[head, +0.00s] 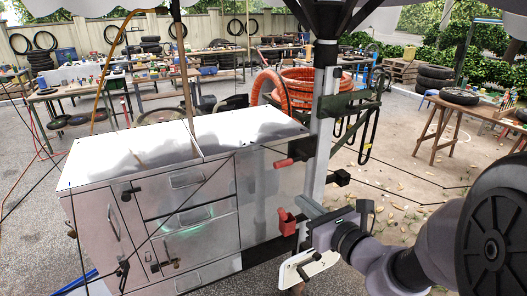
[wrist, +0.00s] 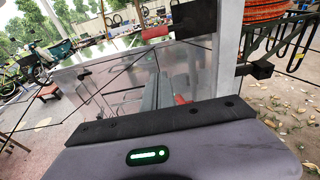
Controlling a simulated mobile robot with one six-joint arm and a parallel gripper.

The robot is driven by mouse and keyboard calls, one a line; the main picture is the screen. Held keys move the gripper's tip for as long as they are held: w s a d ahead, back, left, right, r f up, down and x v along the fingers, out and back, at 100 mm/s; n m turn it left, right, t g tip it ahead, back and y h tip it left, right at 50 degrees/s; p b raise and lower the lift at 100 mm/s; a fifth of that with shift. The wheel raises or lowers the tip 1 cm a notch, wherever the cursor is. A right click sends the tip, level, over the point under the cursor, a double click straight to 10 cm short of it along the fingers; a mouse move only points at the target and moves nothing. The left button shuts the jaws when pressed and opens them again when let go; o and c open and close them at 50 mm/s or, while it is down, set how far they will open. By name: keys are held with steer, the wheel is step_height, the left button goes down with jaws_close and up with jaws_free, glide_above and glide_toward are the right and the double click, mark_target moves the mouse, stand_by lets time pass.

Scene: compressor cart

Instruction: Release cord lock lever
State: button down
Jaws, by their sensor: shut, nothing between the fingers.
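Two red-handled parts show by the pale upright post (head: 324,130) at the cart's right end. The upper red handle (head: 283,163) sticks out left from a black block. The lower red part (head: 286,221) sits near the cart's right side. I cannot tell for sure which one is the cord lock lever. My gripper (head: 304,203) is shut and empty, its grey fingers just right of and above the lower red part. In the wrist view the shut fingers (wrist: 159,88) point forward, with a red piece (wrist: 182,99) close to their right. Contact cannot be told.
The metal cart (head: 200,190) with drawers fills the left and middle. A black box (head: 340,178) juts from the post, and a green bracket (head: 350,103) carries black cord loops. An orange hose coil (head: 310,85) is behind.

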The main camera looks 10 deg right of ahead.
steer(key=shift+d, duration=0.25)
steer(key=b+x, duration=0.2)
steer(key=x, duration=0.8)
steer(key=r, duration=0.4)
steer(key=shift+s+p, duration=0.3)
steer(key=shift+s, duration=0.05)
steer(key=shift+r, duration=0.1)
